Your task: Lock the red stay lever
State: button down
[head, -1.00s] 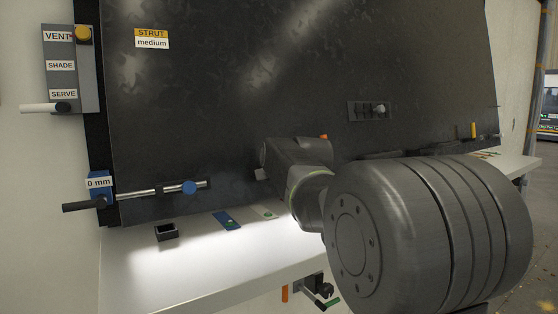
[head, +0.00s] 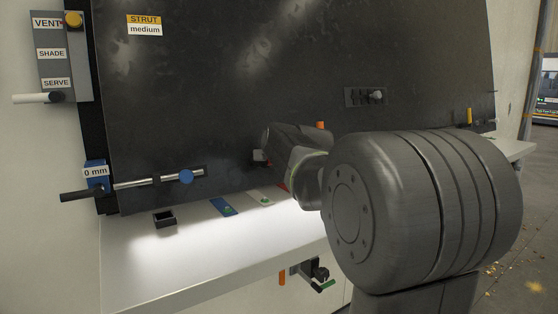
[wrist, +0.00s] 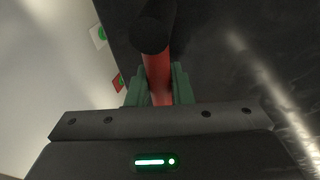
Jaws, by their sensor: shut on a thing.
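The red stay lever (wrist: 156,72) is a red rod with a dark round end at the top of the wrist view. My gripper (wrist: 158,84) is shut on it, with a green finger on each side of the rod. In the head view my gripper and wrist are low in front of the dark panel (head: 220,80). There the arm hides the lever, so I cannot tell its angle or whether it is locked.
A white ledge (head: 180,260) runs below the panel, with a blue tag (head: 223,207), a white tag (head: 259,197) and a small black holder (head: 164,219). An orange handle (head: 282,278) hangs below.

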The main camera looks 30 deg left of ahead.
jog(key=c, duration=1.3)
grip_release()
jog(key=shift+f, duration=0.1)
jog(key=b+v, duration=0.1)
jog(key=v, duration=1.3)
jog(key=shift+b, duration=0.35)
jog(key=shift+a, duration=0.1)
jog(key=p+x, duration=0.1)
jog(key=x, duration=1.3)
jog(key=shift+p, duration=0.35)
jog(key=shift+d, duration=0.2)
